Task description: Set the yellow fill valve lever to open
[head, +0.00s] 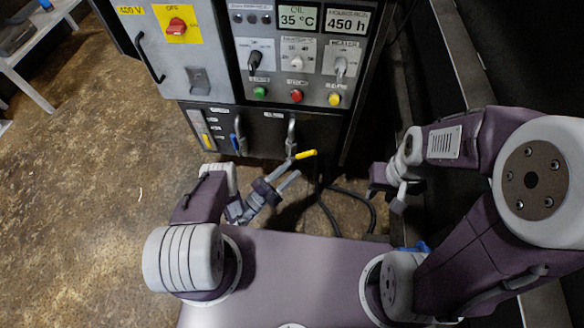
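The yellow fill valve lever (305,154) is on a grey pipe at the lower right of the machine's front. Its yellow handle points right and slightly up in the picture. My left gripper (288,172) is just below the lever, with its two fingers apart and pointing up and right toward it. Nothing shows between the fingers, and I cannot tell whether a fingertip touches the lever or pipe. My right gripper (398,205) hangs to the right, away from the lever; its fingers are too small and foreshortened to read.
A blue-handled valve (235,142) and a level gauge with yellow (206,140) are left of the lever. The control panel (297,55) with knobs and buttons is above. A dark hose (328,212) lies on the floor. A bench (35,40) stands at upper left; left floor is clear.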

